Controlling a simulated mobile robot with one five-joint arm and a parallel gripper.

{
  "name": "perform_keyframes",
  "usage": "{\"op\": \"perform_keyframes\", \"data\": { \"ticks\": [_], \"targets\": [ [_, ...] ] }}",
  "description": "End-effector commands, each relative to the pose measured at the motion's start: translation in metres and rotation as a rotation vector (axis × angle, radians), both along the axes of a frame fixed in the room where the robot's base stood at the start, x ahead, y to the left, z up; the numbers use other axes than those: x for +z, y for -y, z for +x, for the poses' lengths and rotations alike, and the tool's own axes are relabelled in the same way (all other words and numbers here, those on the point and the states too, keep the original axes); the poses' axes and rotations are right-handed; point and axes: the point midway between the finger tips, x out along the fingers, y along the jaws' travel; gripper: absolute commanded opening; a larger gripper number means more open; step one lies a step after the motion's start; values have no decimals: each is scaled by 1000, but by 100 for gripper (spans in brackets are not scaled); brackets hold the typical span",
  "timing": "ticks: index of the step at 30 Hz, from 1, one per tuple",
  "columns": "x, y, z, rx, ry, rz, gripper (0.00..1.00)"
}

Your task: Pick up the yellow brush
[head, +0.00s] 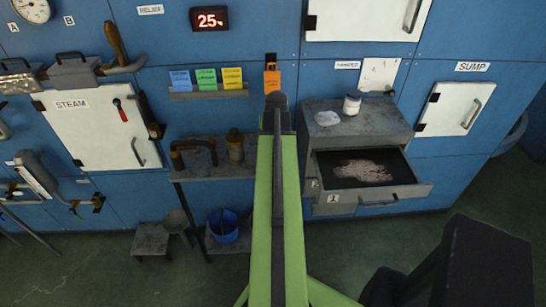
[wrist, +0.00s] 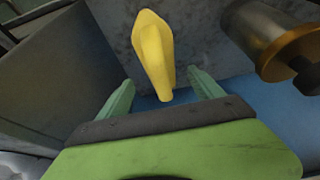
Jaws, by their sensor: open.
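The yellow brush (wrist: 153,50) shows in the wrist view as a smooth yellow piece, broad at the top and narrowing downward, against a grey scuffed surface. My gripper (wrist: 160,78) is open, with one green finger on each side of the brush's narrow lower end. I see gaps between the brush and both fingers; the depth between them is hard to tell. I see no bristles. In the head view my green arm reaches up the middle of the picture, and I cannot make out the brush there.
A metal cylinder with a brass band (wrist: 285,45) stands close at the right of the wrist view. In the head view, a grey shelf (head: 215,170) lies left of my arm. A grey cabinet (head: 375,125) with an open drawer (head: 415,190) is to the right.

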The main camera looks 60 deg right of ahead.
Motion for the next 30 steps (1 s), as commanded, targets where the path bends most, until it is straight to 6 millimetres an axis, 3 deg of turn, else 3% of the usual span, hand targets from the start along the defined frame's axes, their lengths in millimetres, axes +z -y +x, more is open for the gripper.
{"op": "perform_keyframes", "data": {
  "ticks": [1, 8, 16, 23, 30],
  "targets": [
    [-10, 3, 2, 0, 0, 0, 76],
    [-13, 5, 3, 0, 0, 0, 76],
    [-55, 20, 13, -1, 0, 0, 76],
    [-53, 21, 14, -1, 0, 0, 76],
    [-53, 21, 13, -2, 0, 0, 49]
  ]
}}
